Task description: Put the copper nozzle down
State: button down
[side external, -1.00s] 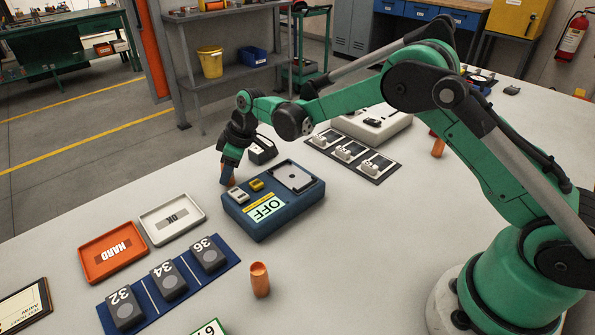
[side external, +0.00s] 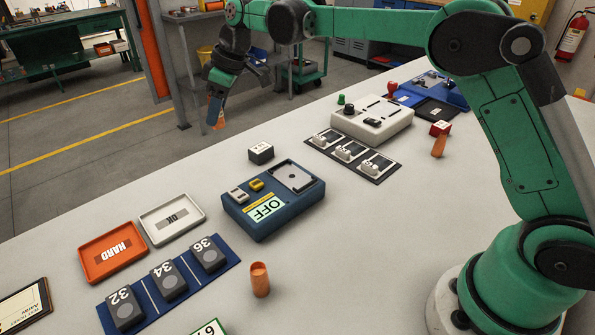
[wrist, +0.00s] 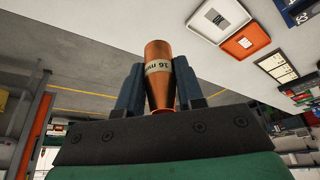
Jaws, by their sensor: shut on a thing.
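My gripper (side external: 218,97) is shut on a copper nozzle (wrist: 160,78) and holds it well above the table, toward its far left edge. In the wrist view the nozzle sits between the two fingers and carries a white label that reads 16 mm. In the side view only a small part of this nozzle (side external: 216,117) shows below the fingers. Another copper nozzle (side external: 260,281) stands upright on the table at the front. A further copper piece (side external: 438,147) stands at the right, near a red block.
A blue device marked OFF (side external: 262,228) lies mid-table with a dark block (side external: 261,153) behind it. An orange HARD tray (side external: 88,272) and a white OK tray (side external: 195,212) are at left, near a blue mat (side external: 232,262) with numbered blocks. Clear table lies right of the device.

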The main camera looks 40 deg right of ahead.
notch_tip(320, 180, up, 6)
jog(key=shift+f, duration=0.25)
jog(key=shift+d+r, duration=0.25)
jog(key=s+d+r+m+h, duration=0.1)
jog(key=s+d+m, duration=0.1)
jog(key=d, duration=0.5)
jog(key=s+d+r+m, duration=0.1)
jog(key=s+d, duration=0.1)
jog(key=d, duration=0.4)
jog(key=m+t+h, duration=0.1)
jog(key=m+h, duration=0.2)
jog(key=m, duration=0.4)
send_over(413, 170)
jog(key=f, duration=0.6)
jog(key=s+f, duration=0.1)
jog(key=f, duration=0.9)
jog(key=shift+s+a+f, duration=0.1)
jog(key=shift+s+f, duration=0.1)
jog(key=shift+f, duration=2.55)
jog(key=shift+f, duration=0.1)
